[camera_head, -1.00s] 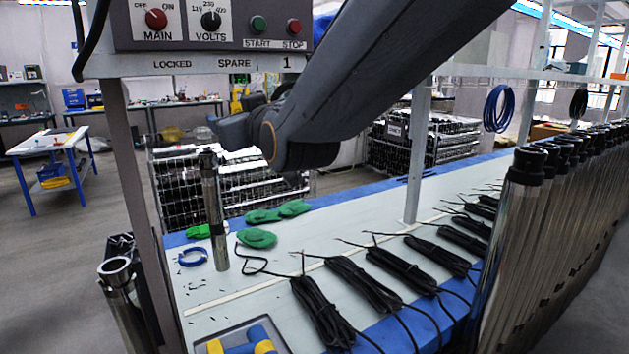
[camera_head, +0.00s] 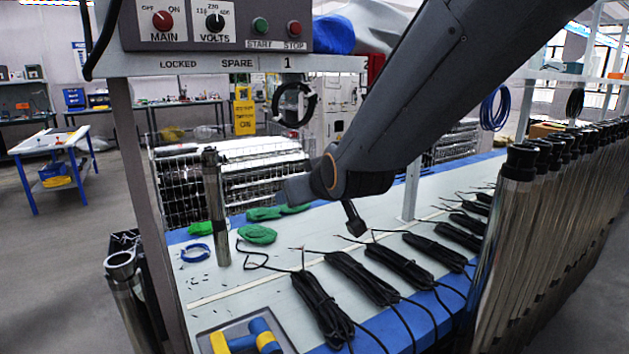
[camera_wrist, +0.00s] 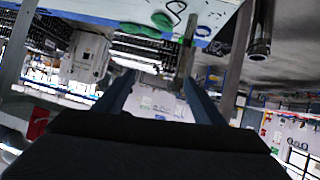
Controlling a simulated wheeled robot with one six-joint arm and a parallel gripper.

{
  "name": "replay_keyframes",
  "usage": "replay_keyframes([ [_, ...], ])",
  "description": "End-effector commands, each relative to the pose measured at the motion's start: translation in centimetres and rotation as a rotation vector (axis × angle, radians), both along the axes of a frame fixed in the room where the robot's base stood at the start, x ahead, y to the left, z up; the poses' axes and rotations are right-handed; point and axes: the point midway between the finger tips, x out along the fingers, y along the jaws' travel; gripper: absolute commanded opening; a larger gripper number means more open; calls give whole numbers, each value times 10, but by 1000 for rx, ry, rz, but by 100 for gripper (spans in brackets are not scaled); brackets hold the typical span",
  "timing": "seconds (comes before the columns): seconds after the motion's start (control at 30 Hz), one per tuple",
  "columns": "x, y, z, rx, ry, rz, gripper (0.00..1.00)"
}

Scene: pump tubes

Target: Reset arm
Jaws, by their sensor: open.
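My gripper (camera_head: 284,190) hangs in the air above the far side of the workbench, pointing left, to the right of the upright metal tube. In the wrist view my gripper (camera_wrist: 158,90) shows two fingers spread apart with nothing held between them. The upright metal pump tube (camera_head: 216,205) stands on the bench beside the green gloves, apart from my gripper. It also shows upside down in the wrist view (camera_wrist: 187,52), beyond the right-hand finger.
Green gloves (camera_head: 258,234) and a blue ring (camera_head: 195,253) lie on the bench. Several black cable bundles (camera_head: 322,305) line its front. Many tubes (camera_head: 512,215) stand at right. A control panel (camera_head: 215,25) hangs at upper left. A post (camera_head: 411,190) stands behind the cables.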

Motion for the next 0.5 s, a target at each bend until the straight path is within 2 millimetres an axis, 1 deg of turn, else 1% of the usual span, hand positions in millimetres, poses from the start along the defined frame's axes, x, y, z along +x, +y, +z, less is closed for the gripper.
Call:
replay_keyframes([
  [0.03,-6,-23,-24,-19,74,-37,63],
  [0.07,-11,-36,-39,-30,125,-59,63],
  [0.1,-19,-55,-58,-45,192,-90,63],
  [0.17,-36,-82,-86,-64,298,-138,63],
  [0.2,-48,-100,-103,-74,367,-171,63],
  [0.27,-70,-126,-127,-87,474,-222,63],
  [0.3,-87,-142,-142,-94,546,-255,63],
  [0.37,-112,-164,-161,-103,648,-304,63],
  [0.4,-130,-176,-172,-107,714,-335,63],
  [0.5,-168,-200,-190,-113,851,-396,63],
])
